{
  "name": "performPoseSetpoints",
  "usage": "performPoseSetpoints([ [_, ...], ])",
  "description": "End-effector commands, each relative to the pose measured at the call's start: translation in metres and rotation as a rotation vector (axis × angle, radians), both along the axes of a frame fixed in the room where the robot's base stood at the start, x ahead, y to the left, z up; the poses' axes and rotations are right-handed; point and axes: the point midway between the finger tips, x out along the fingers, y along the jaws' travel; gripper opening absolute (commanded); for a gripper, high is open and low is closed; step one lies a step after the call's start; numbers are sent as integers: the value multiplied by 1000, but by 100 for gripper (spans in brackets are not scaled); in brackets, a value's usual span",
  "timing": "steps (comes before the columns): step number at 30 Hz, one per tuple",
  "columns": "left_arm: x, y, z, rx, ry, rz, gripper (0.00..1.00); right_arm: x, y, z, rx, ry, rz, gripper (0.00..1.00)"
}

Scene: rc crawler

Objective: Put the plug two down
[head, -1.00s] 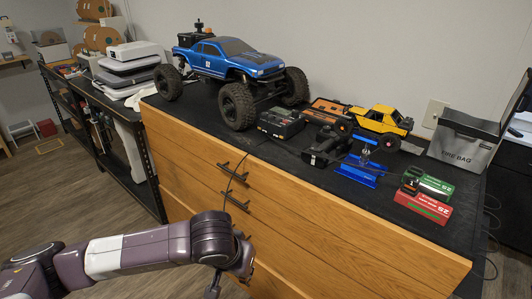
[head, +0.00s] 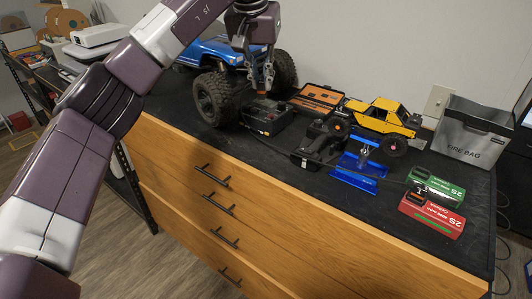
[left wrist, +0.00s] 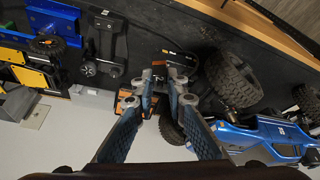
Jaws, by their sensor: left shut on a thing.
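My left gripper (head: 262,88) hangs above the back edge of a black box-shaped unit (head: 267,115), beside the blue truck's front wheel. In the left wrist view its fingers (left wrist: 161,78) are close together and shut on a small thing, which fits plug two. The plug is too small and too hidden by the fingers to make out its shape. The black unit also shows in the left wrist view (left wrist: 178,60), beyond the fingertips. My right gripper is not in view.
The blue truck (head: 215,52) stands at the left. An orange case (head: 318,97), a yellow crawler (head: 385,118), a blue stand (head: 357,178) and a grey fire bag (head: 470,132) stand on the black top. Green (head: 445,190) and red (head: 432,216) battery packs lie at the right.

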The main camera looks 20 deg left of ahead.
Motion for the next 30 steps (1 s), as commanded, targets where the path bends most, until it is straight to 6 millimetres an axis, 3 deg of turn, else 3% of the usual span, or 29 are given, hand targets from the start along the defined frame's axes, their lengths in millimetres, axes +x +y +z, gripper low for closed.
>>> performPoseSetpoints([
  [2,0,0,4,1,2,-2,0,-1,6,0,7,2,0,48],
  [5,0,0,-9,1,6,-4,0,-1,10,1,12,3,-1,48],
  [15,-2,-1,-96,0,8,-4,0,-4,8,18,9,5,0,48],
  [21,-2,0,-137,0,4,-2,0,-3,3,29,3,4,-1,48],
  [30,-2,-1,-167,0,5,-2,0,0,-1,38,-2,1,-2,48],
])
